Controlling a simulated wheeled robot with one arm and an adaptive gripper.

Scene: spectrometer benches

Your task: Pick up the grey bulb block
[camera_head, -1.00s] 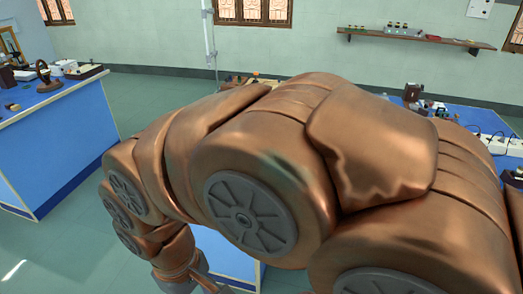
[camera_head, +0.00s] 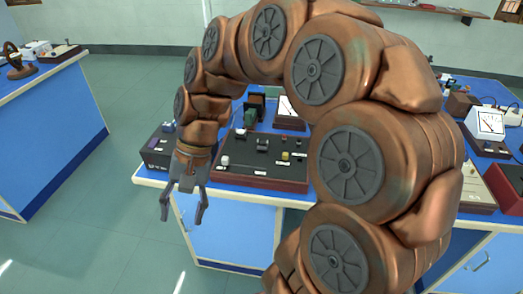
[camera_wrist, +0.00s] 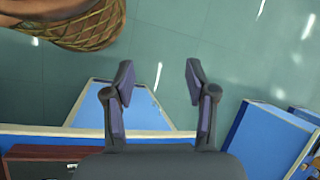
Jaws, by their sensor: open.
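My gripper (camera_head: 182,215) hangs open and empty, pointing down, in front of the blue bench's near edge in the head view. Its two spread fingers also show in the wrist view (camera_wrist: 158,80), over the floor. A dark red-brown board (camera_head: 262,181) lies on the bench, behind and to the right of my gripper. Several small parts stand on it. A small pale grey-white piece (camera_head: 225,160) is at its left end; I cannot tell whether this is the grey bulb block. The wrist view shows no bulb block clearly.
A dark box (camera_head: 157,152) sits at the bench's left corner. A white-faced meter (camera_head: 487,122) stands at the right. My arm hides part of the bench. Another blue bench (camera_head: 50,130) is at the left, with open floor (camera_head: 135,90) between.

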